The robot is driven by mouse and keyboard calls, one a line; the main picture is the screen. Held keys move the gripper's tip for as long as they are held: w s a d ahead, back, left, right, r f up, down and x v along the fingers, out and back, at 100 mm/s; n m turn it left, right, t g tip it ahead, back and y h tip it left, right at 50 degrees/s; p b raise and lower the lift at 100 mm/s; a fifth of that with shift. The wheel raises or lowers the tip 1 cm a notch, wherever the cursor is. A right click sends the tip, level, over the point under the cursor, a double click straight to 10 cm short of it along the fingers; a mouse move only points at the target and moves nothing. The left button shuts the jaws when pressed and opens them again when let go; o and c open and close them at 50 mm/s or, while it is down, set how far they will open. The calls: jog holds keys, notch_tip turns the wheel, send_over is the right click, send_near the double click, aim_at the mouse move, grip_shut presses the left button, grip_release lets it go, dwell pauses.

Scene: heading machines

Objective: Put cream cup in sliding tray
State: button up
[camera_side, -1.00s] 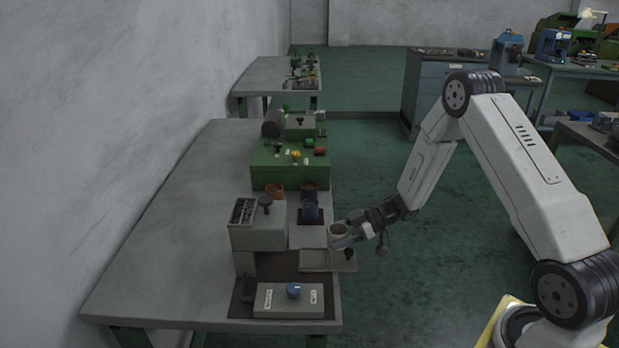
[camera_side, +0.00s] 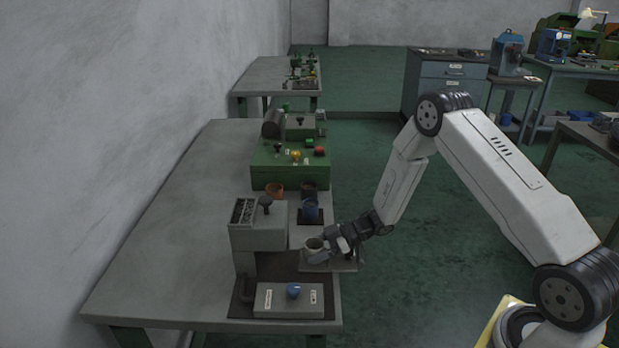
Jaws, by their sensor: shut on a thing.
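The cream cup (camera_side: 314,245) is upright between the jaws of my gripper (camera_side: 322,245). My gripper reaches in from the right and is shut on the cup. The cup is over the left part of the sliding tray (camera_side: 343,266), a flat grey plate that sticks out to the right of the grey machine (camera_side: 258,236). I cannot tell whether the cup's base touches the tray. My gripper and wrist hide part of the tray.
An orange-brown cup (camera_side: 274,190) and a dark cup (camera_side: 309,188) stand by the green machine (camera_side: 290,176). A grey control box (camera_side: 275,300) with a blue knob is in front. The table's left side is clear.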

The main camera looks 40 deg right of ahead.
jog(key=shift+f, duration=0.1)
jog(key=o, duration=1.2)
jog(key=shift+o, duration=0.2)
jog(key=v, duration=1.2)
jog(key=shift+w, duration=0.1)
